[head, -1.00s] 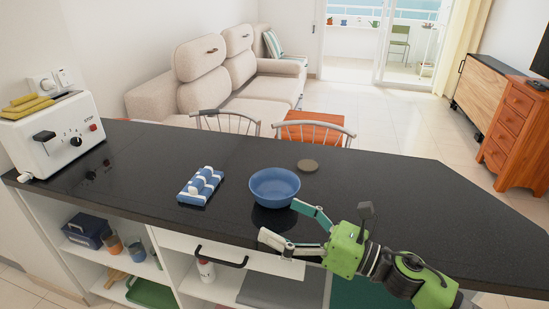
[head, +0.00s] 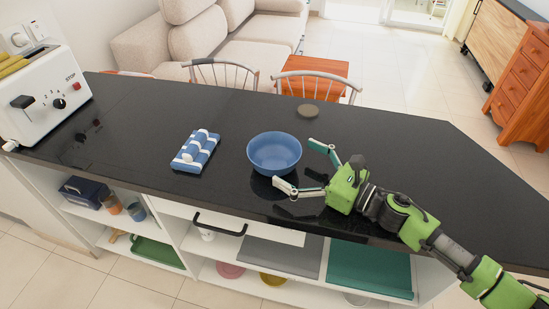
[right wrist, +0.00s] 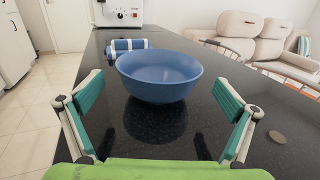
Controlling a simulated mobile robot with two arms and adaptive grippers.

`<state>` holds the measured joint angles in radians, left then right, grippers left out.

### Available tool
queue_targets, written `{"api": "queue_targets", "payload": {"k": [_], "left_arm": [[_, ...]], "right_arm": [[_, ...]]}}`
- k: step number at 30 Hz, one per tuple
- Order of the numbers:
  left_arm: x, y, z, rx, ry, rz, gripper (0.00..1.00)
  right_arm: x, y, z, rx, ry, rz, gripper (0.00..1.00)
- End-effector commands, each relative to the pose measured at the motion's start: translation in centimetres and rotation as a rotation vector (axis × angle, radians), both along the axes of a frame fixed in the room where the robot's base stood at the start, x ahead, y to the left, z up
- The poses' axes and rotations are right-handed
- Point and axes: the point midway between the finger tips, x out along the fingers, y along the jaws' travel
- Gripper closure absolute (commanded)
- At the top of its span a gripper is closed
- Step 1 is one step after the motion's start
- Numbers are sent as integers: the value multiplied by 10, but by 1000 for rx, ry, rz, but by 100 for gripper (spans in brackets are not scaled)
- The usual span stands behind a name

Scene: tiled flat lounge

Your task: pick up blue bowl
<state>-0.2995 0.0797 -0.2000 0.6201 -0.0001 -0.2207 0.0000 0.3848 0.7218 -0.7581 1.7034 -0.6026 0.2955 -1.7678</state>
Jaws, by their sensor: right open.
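The blue bowl (head: 274,155) stands upright and looks empty on the black counter (head: 390,150) in the head view. My right gripper (head: 294,164) is open at the bowl's right front side, with its fingers pointing toward it. In the right wrist view the bowl (right wrist: 160,77) sits ahead, between the lines of the two open fingers (right wrist: 160,115), with bare counter between it and the palm. The fingers look apart from the bowl. My left gripper is not in view.
A white toaster (head: 42,97) stands at the far left. A round brown coaster (head: 308,111) lies behind the bowl. Chairs (head: 222,74) stand beyond the counter. The counter's right part is clear.

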Motion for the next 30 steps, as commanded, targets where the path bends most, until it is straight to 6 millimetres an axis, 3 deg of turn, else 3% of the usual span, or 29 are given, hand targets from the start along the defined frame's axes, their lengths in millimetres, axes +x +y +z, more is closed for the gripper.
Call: {"api": "queue_targets", "payload": {"k": [12, 22, 26, 30], "left_arm": [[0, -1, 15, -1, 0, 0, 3], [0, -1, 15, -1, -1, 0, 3], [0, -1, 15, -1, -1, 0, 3], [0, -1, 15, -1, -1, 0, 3]], "right_arm": [[34, 46, 2, 3, 2, 0, 0], [37, 51, 0, 0, 1, 0, 0], [37, 51, 0, 0, 2, 0, 34], [37, 51, 1, 1, 0, 1, 36]]}}
